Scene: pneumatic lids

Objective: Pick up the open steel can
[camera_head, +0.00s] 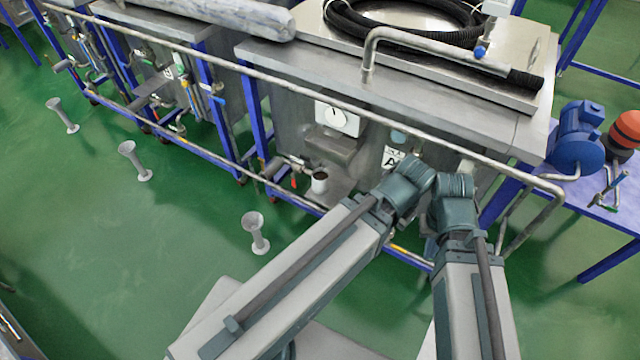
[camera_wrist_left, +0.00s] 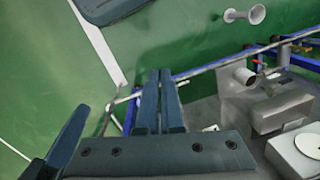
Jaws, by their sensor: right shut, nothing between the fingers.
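In the left wrist view the can (camera_wrist_left: 243,76) shows at the upper right, beyond my left fingers. My left gripper (camera_wrist_left: 160,78) has its two fingers close together with nothing between them, apart from the can. In the head view it is hidden behind the arms. My right gripper (camera_head: 430,245) is mostly hidden between and behind the forearms, shut and empty, right of the can.
A long steel rail (camera_head: 325,102) runs in front of the tanks. Several flared grey stands, one here (camera_head: 256,234), are on the green floor. A blue motor (camera_head: 577,140) sits on the bench at right. A black hose (camera_head: 405,30) lies on the tank top.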

